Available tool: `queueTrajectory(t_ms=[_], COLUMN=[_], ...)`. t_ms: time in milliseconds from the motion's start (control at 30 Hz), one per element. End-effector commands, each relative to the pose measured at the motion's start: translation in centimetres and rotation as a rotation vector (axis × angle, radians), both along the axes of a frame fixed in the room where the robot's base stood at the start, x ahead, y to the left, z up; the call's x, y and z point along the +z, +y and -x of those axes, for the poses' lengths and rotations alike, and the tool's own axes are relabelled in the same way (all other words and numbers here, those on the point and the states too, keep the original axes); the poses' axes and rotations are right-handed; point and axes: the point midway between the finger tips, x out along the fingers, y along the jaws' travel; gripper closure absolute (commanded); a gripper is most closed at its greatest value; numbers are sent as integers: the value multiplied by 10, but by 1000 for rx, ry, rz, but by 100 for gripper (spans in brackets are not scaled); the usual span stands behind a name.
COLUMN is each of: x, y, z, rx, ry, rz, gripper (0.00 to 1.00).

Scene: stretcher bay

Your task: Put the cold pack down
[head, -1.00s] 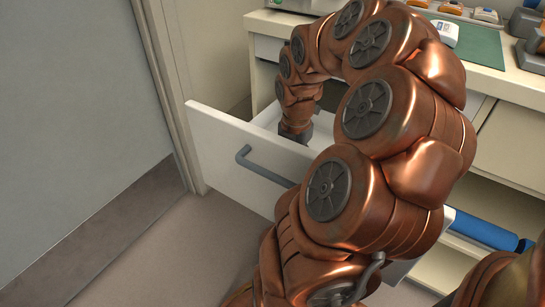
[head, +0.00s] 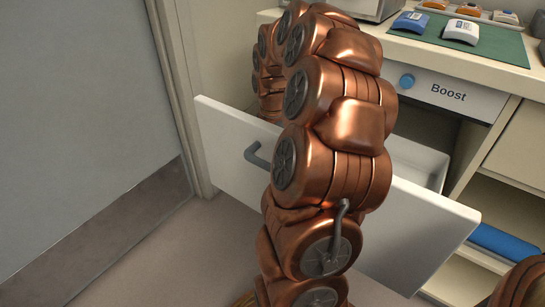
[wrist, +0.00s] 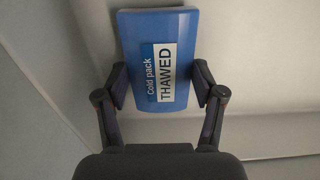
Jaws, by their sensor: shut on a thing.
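A blue cold pack (wrist: 138,45) with a white label reading "Cold pack THAWED" shows in the wrist view. My gripper (wrist: 160,88) is shut on it, with one finger on each side near its lower end. Behind it are pale, plain surfaces; I cannot tell whether the pack touches them. In the head view my arm hides the gripper and the pack. The arm reaches over a white open drawer (head: 228,150) with a grey handle, and its far end is behind the drawer front.
On the counter a green mat (head: 505,45) holds a blue pack (head: 410,21) and a white one (head: 461,31). A tray with orange and white items stands behind. A "Boost" panel (head: 470,98) with a blue knob is below. A blue item (head: 505,245) lies on a lower shelf.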

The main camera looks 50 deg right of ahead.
Motion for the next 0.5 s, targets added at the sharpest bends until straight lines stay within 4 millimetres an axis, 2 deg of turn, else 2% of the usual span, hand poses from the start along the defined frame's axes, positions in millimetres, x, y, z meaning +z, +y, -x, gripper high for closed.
queueTrajectory(t_ms=[67,433,467,500], x=[-11,-11,-12,-12], y=[0,1,1,0], z=[1,1,1,1], rx=[-1,1,1,1], ry=[3,2,2,2], rz=[-1,-1,-1,-1], gripper=[78,78,31,27])
